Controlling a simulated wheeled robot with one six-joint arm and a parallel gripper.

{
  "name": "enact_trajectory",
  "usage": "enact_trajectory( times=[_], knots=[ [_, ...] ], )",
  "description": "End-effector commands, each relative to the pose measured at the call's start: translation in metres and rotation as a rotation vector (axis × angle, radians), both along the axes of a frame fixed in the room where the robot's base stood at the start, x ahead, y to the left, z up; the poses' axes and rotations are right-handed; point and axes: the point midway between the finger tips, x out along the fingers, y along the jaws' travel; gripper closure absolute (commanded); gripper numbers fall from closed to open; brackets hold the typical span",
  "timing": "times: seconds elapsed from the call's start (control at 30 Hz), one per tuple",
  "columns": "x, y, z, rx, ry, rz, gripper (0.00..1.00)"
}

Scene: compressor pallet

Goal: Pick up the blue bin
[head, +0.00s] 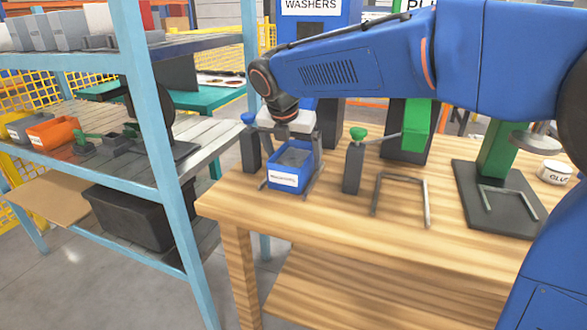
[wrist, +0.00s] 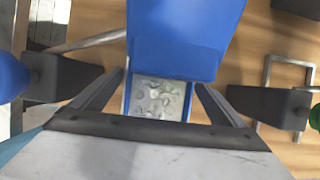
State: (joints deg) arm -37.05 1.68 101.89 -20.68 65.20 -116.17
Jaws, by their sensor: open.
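The blue bin (head: 288,178) stands on the wooden table near its left end, with a white label on its front. In the wrist view the bin (wrist: 178,45) shows its blue front wall, with small grey parts inside. My gripper (head: 296,145) points down over the bin. In the wrist view the open jaws of my gripper (wrist: 160,85) have one finger along each side of the bin. I cannot tell whether either finger touches it.
Dark posts with blue (head: 249,152) and green (head: 354,165) knobs flank the bin closely. A grey metal frame (head: 401,178) and a green stand (head: 495,148) are to the right. A blue shelf rack (head: 160,130) stands left of the wooden table (head: 330,235). Bare tabletop lies in front.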

Motion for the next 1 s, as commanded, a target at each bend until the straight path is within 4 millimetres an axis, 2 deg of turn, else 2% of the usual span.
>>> enact_trajectory(
  times=[0.03, 0.3, 0.37, 0.67, 0.97, 1.0],
  knots=[
    [0.0, 0.0, 0.0, 0.0, 0.0, 0.0, 0.06],
    [0.0, 0.0, 0.001, 0.0, 0.0, 0.0, 0.71],
    [0.0, 0.0, 0.001, 0.001, -0.001, -0.001, 0.81],
    [0.0, 0.0, 0.006, 0.001, -0.003, 0.0, 0.81],
    [0.0, 0.0, 0.039, 0.002, -0.004, 0.0, 0.81],
    [-0.008, 0.003, 0.038, 0.001, -0.003, 0.003, 0.81]
  ],
)
